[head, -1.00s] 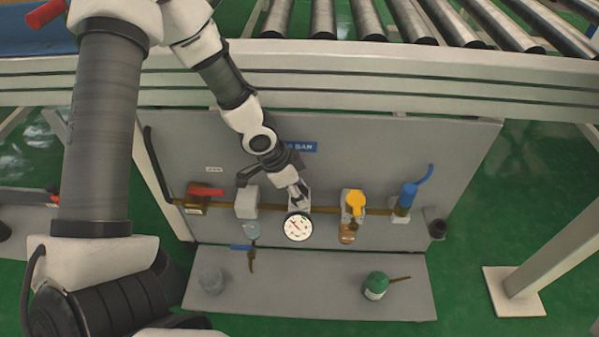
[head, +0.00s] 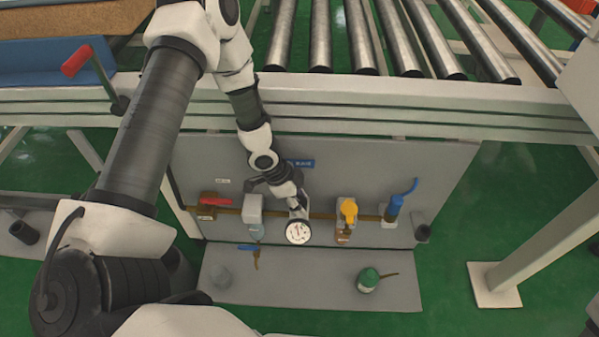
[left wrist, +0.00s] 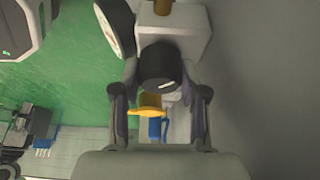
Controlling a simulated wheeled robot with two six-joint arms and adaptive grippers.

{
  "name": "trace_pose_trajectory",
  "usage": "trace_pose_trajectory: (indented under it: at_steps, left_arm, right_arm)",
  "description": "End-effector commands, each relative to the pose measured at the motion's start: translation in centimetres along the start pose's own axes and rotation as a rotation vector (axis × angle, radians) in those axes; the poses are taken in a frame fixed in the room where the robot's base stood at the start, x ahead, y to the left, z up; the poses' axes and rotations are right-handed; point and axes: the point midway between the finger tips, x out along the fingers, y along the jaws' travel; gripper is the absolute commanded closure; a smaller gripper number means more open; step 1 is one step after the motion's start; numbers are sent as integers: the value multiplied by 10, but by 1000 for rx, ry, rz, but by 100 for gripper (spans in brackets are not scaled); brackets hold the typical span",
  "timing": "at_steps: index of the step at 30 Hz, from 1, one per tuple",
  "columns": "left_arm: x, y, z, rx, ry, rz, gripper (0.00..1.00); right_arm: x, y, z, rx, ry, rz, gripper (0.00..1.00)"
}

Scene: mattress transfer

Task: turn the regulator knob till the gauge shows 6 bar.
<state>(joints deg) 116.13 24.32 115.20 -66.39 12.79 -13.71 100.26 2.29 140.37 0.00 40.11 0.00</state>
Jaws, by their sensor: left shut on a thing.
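The round white gauge (head: 298,232) is on the front of the regulator on the grey panel. Its needle is too small to read surely. In the left wrist view the gauge (left wrist: 114,27) is seen nearly edge-on. My left gripper (head: 300,206) is at the top of the regulator, just above the gauge. In the left wrist view the black regulator knob (left wrist: 158,66) sits between the two fingers of my left gripper (left wrist: 162,108), which is shut on it. The grey regulator body (left wrist: 185,38) is beyond the knob. My right gripper is out of view.
A red-handled valve (head: 214,201) is left on the brass pipe. A yellow knob (head: 349,208) and a blue valve (head: 395,204) are to the right. A green-capped bottle (head: 368,280) stands on the lower ledge. A roller conveyor (head: 400,50) runs above the panel.

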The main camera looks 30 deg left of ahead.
Motion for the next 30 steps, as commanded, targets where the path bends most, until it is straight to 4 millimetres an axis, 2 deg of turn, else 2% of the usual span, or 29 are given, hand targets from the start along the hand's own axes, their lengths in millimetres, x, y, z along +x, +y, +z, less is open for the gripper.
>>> trace_pose_trajectory:
  at_steps: [2,3,4,5,25,30]
  left_arm:
    - [-1,-2,-1,0,2,-5,92]
    - [-1,-2,-1,0,2,-5,46]
    - [-1,-2,-1,0,2,-4,36]
    - [-1,-2,-1,0,2,-4,32]
    - [0,-1,0,-2,0,-2,32]
    - [6,-3,1,-19,1,-13,32]
  right_arm:
    - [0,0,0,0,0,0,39]
    - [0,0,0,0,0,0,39]
    - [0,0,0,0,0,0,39]
    - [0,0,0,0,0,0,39]
    - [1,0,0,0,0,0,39]
    - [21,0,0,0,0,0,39]
